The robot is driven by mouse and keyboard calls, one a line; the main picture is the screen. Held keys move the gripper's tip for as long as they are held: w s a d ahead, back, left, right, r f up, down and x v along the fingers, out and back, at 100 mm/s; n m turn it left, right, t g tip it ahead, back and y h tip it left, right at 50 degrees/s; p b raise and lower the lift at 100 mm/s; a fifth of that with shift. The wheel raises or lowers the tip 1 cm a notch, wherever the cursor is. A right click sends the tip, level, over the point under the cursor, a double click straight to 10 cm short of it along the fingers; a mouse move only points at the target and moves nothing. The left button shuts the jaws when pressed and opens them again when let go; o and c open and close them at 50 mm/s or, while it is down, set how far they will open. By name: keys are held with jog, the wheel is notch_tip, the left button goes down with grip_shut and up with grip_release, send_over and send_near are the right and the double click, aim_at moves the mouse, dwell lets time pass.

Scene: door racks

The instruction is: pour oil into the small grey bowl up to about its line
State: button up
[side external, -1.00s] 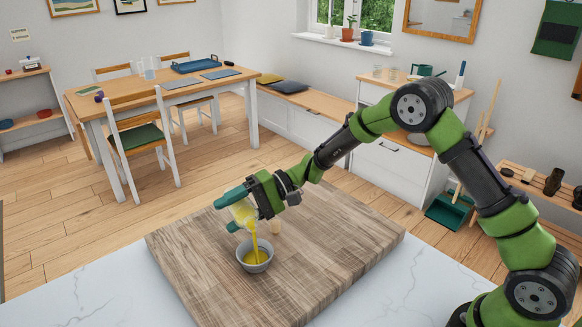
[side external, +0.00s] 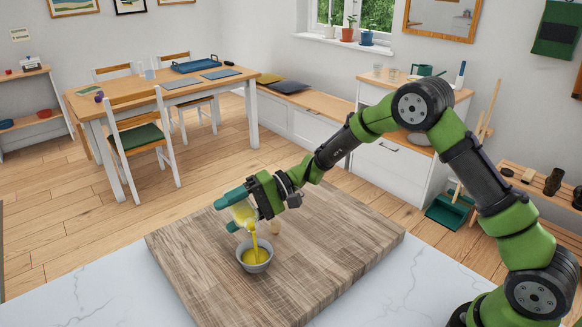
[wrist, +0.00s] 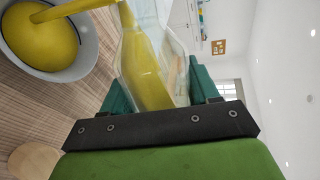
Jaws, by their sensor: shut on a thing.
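The small grey bowl (side external: 256,266) stands on the wooden board, with yellow oil (side external: 255,256) pooled inside. In the wrist view the bowl (wrist: 88,54) is at the upper left, its oil (wrist: 40,38) wide across it. My gripper (side external: 236,209) is shut on a clear container (side external: 243,212), tilted above the bowl. A yellow stream runs from it down into the bowl. The container (wrist: 150,65) also shows between the green fingers in the wrist view, with oil along its lower side.
The wooden board (side external: 330,235) lies on a white marble counter (side external: 110,290). A small pale wooden object (side external: 276,227) stands on the board close behind the bowl, and shows at the lower left of the wrist view (wrist: 33,162). The board's right side is clear.

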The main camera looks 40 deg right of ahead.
dwell(0.4)
jog(key=shift+r+m, duration=0.15)
jog(key=shift+m, duration=0.25)
jog(key=shift+s+f+m+g, duration=0.25)
jog(key=shift+f+m+g, duration=0.3)
jog(key=shift+m, duration=0.35)
jog(key=shift+s+a+r+m+g+y, duration=0.1)
jog(key=shift+s+r+m+g+y, duration=0.15)
jog(key=shift+r+m+y, duration=0.4)
jog(key=shift+s+a+r+m+g, duration=0.2)
jog(key=shift+s+m+g, duration=0.15)
jog(key=shift+m, duration=0.7)
jog(key=shift+s+f+m+g, duration=0.15)
jog(key=shift+f+m+g, duration=0.1)
jog(key=shift+f+m, duration=0.4)
jog(key=shift+w+d+r+m+y, duration=0.2)
jog(key=shift+w+m+y, duration=0.15)
jog(key=shift+m, duration=0.6)
jog(key=m, duration=0.1)
jog(key=w+m, duration=0.1)
jog(key=m, duration=0.1)
jog(key=shift+g+y, duration=0.4)
jog(key=shift+w+d+r+m+y, duration=0.15)
jog(key=shift+r+m+y, duration=0.15)
jog(key=shift+r+m, duration=0.5)
